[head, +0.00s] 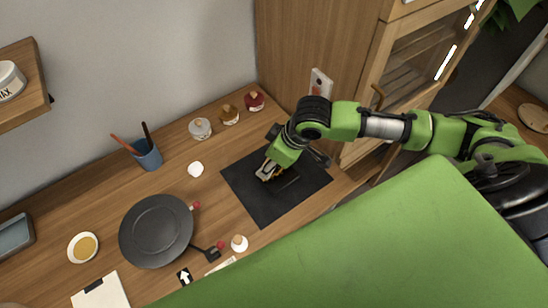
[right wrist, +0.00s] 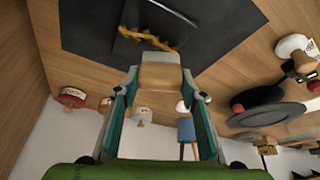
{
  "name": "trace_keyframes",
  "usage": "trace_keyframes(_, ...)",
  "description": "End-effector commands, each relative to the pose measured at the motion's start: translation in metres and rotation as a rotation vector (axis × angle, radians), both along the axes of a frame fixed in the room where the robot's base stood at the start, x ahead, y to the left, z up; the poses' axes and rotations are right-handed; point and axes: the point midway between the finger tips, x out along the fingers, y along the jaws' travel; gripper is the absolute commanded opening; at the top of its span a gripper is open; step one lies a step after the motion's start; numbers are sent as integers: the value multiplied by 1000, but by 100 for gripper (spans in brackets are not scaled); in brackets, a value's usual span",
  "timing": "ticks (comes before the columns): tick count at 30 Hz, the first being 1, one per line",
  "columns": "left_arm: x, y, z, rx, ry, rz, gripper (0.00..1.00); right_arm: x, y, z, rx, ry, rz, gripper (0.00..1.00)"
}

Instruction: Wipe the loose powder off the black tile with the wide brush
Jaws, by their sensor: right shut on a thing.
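The black tile (right wrist: 176,22) lies on a dark mat (right wrist: 82,24), seen at the top of the right wrist view. A gold, uneven line or patch of powder (right wrist: 150,38) shows on the tile; I cannot tell loose powder from a seam. My right gripper (right wrist: 161,82) is shut on the wide brush (right wrist: 160,77), a pale wooden block between its fingers. The brush is at the tile's near edge in that view; its bristles are hidden, and contact is unclear. In the head view my right gripper (head: 268,172) is over the mat and partly hides the tile. My left gripper is out of view.
Three small jars (head: 229,115) stand along the wall. A blue cup with sticks (head: 147,154), a white cup (head: 195,169), a dark round plate (head: 157,231) and a bowl of yellow powder (head: 83,246) are left of the mat. A wooden cabinet (head: 310,50) stands behind it.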

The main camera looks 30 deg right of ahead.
Motion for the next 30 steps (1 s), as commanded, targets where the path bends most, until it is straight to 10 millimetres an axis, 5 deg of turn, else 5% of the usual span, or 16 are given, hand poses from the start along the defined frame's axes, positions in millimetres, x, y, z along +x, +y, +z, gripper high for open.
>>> trace_keyframes(30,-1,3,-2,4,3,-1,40,0,-1,-15,-1,1,0,21)
